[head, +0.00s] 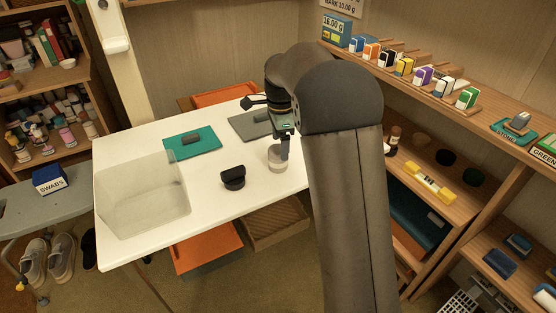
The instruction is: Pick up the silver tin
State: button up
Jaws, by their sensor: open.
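The silver tin (276,164) appears to be the small pale grey cylinder on the white table, near its right side. My gripper (283,149) points down right at the tin, and its lower end overlaps the tin's top in the head view. The jaws are open. I cannot tell whether the fingers are around the tin or just above it, and they hide part of its top. The tin stands upright on the table.
A black rounded object (233,178) stands left of the tin. A green mat (206,150) and a grey mat (244,131) lie behind, each with a dark item. A clear bin (140,215) fills the table's left. Shelves (440,101) stand at the right.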

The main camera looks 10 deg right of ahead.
aim_at(278, 149)
jog(key=f, duration=0.3)
jog(key=f+b, duration=0.1)
jog(key=f, duration=0.1)
jog(key=shift+a+f, duration=0.1)
jog(key=shift+a, duration=0.2)
jog(key=c, duration=1.2)
jog(key=shift+o, duration=0.2)
jog(key=shift+r, duration=0.2)
